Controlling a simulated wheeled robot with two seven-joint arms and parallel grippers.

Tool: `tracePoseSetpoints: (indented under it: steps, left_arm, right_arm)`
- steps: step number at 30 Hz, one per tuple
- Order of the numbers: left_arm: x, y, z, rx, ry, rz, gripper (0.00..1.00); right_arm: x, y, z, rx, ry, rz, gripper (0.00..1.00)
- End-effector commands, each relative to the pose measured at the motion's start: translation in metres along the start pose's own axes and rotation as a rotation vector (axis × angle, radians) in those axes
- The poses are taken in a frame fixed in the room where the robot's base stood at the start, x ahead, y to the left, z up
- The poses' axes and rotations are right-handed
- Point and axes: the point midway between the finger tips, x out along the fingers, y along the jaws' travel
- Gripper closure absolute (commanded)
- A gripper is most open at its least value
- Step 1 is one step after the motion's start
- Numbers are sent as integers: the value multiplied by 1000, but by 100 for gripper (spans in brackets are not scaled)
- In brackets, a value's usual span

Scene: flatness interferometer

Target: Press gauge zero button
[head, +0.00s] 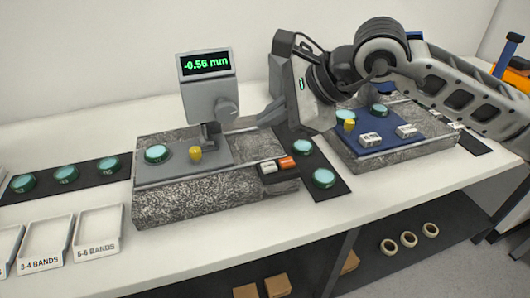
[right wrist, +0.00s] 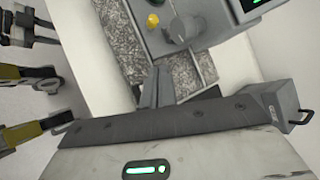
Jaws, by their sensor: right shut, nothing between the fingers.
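The gauge (head: 205,66) stands on a granite base (head: 190,195), and its green display reads -0.56 mm. A white key (head: 268,167) and an orange key (head: 287,162) sit at the base's front right edge; their lettering is too small to read. My right gripper (head: 264,117) is shut and empty, just right of the gauge column and above and behind the keys. In the right wrist view its closed fingers (right wrist: 160,80) are over the granite, with the gauge display (right wrist: 252,5) at the top right. My left gripper is not in view.
Teal-topped round pieces lie on dark strips left (head: 66,174) and right (head: 323,178) of the base. A second granite block (head: 400,150) with a blue plate stands right, beneath my right arm. White labelled trays (head: 98,231) are at the front left.

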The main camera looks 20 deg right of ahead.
Motion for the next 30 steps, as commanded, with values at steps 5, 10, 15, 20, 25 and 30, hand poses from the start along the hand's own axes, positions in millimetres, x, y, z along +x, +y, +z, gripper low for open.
tracePoseSetpoints:
  steps: [5, 10, 15, 20, 25, 30]
  left_arm:
    - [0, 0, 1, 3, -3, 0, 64]
    - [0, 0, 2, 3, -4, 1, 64]
    - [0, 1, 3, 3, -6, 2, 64]
    - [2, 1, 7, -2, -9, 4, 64]
    - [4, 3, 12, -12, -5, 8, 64]
    - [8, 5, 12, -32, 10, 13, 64]
  right_arm:
    - [-8, -11, -8, -33, 53, -37, 100]
    - [-8, -11, -8, -32, 51, -37, 100]
    - [-7, -10, -8, -32, 50, -36, 100]
    - [-1, -6, -12, -31, 50, -34, 100]
    - [11, 3, -22, -31, 49, -34, 100]
    - [27, 14, -36, -30, 50, -33, 100]
